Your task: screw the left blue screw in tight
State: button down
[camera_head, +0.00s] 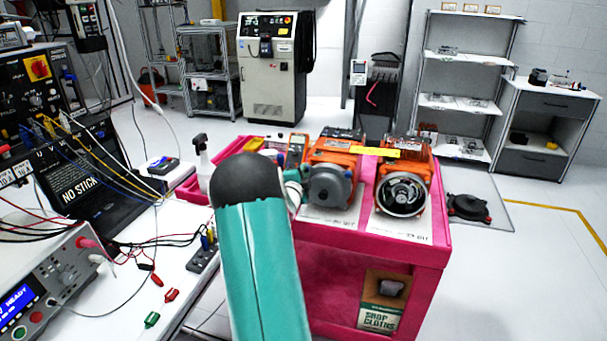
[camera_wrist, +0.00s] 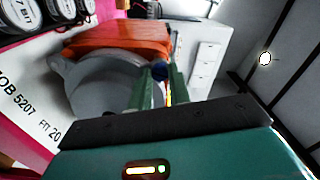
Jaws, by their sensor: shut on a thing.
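The left orange servo motor (camera_head: 333,150) stands on the pink cart with its round grey end cover (camera_head: 332,188) facing me. In the wrist view, the grey cover (camera_wrist: 98,85) and orange housing (camera_wrist: 125,38) lie just ahead of and left of my fingers. My gripper (camera_wrist: 161,78) is shut on a blue screw (camera_wrist: 159,71) at the edge of the cover. Only the screw's blue head shows between the green fingertips. I cannot tell how deep it sits. In the head view, my teal arm hides most of the gripper and the screw.
A second orange motor (camera_head: 404,190), open at its end, stands to the right on the pink cart (camera_head: 440,255). A spray bottle (camera_head: 202,163) stands at the cart's left. A white bench (camera_head: 130,300) with wires and instruments is at the left.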

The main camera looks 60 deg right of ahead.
jog(key=shift+a+m, duration=0.1)
jog(key=shift+m, duration=7.2)
jog(key=c, duration=1.3)
grip_release()
